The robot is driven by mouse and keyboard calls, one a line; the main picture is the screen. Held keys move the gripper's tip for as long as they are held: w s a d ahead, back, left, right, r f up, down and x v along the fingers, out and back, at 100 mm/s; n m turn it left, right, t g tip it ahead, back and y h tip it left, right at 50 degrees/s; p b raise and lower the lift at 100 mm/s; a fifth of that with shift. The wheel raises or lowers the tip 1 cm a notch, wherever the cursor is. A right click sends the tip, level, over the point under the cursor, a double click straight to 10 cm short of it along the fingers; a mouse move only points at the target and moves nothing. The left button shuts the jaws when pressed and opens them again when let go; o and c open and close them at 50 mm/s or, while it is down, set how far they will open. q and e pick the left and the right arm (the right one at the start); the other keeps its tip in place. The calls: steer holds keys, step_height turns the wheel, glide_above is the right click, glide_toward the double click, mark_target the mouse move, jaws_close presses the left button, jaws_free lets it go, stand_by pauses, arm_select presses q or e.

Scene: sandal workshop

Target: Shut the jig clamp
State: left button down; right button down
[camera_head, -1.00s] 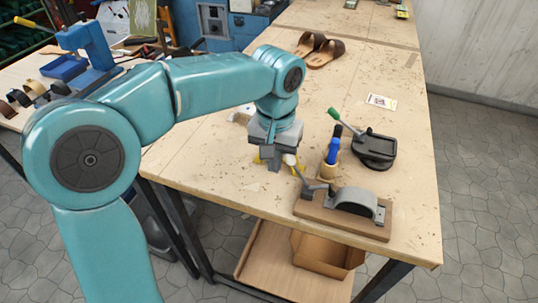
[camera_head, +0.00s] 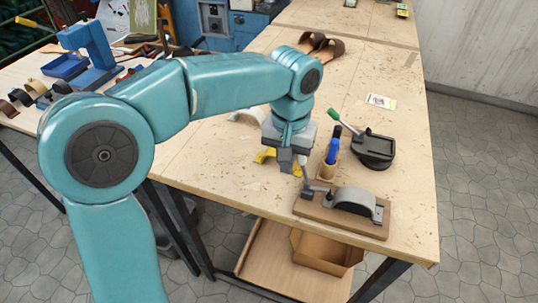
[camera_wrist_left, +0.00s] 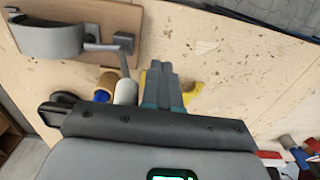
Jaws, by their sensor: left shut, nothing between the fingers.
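The jig clamp has a wooden base (camera_head: 330,222) with a grey curved block (camera_head: 353,200) on it, near the front right of the bench. Its metal lever (camera_head: 306,184) tilts up and left from the base; its pale handle is mostly hidden by my left gripper in the head view. In the left wrist view the block (camera_wrist_left: 48,38), the lever (camera_wrist_left: 123,62) and the pale handle (camera_wrist_left: 126,92) show. My left gripper (camera_head: 287,167) is shut and empty, with its fingertips (camera_wrist_left: 162,72) beside the handle. I cannot tell whether they touch. My right gripper is out of view.
A holder (camera_head: 328,169) with a blue-handled tool (camera_head: 332,150) stands behind the jig. A black tool with a green-tipped handle (camera_head: 374,149) is farther right. A yellow object (camera_head: 265,155) lies behind my left gripper. Sandals (camera_head: 326,48) lie at the back. The bench's right side is mostly clear.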

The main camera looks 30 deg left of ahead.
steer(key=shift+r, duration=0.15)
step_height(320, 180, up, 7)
steer(key=p, duration=0.6)
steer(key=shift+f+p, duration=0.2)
steer(key=shift+p, duration=0.15)
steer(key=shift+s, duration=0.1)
